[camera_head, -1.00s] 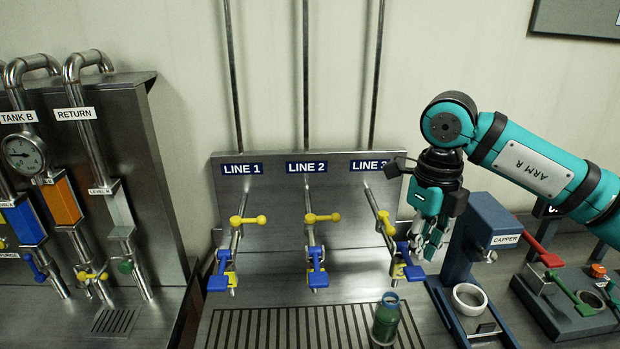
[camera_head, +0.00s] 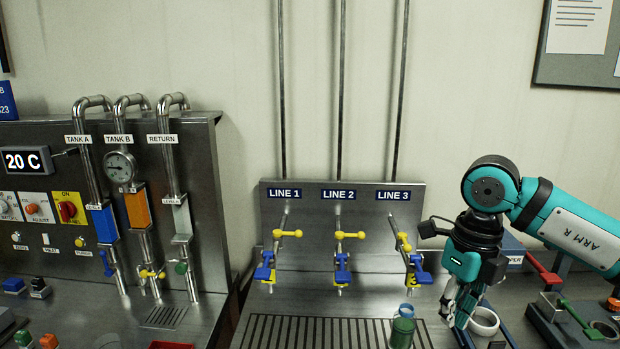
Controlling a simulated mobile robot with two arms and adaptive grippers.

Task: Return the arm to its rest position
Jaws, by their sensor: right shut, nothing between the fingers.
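My right arm (camera_head: 575,228) comes in from the right in the head view. Its right gripper (camera_head: 457,312) points down, shut and empty, over the right end of the bench. It is just right of the green bottle (camera_head: 402,330) and in front of the capper, hiding part of it. I cannot tell whether it touches anything. My left arm and left gripper are not in view.
The line panel (camera_head: 345,220) carries yellow and blue valve handles above a drain grate (camera_head: 300,335). The capper's white ring (camera_head: 484,321) and a red lever (camera_head: 543,268) lie at right. The tank panel (camera_head: 205,160) stands at left.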

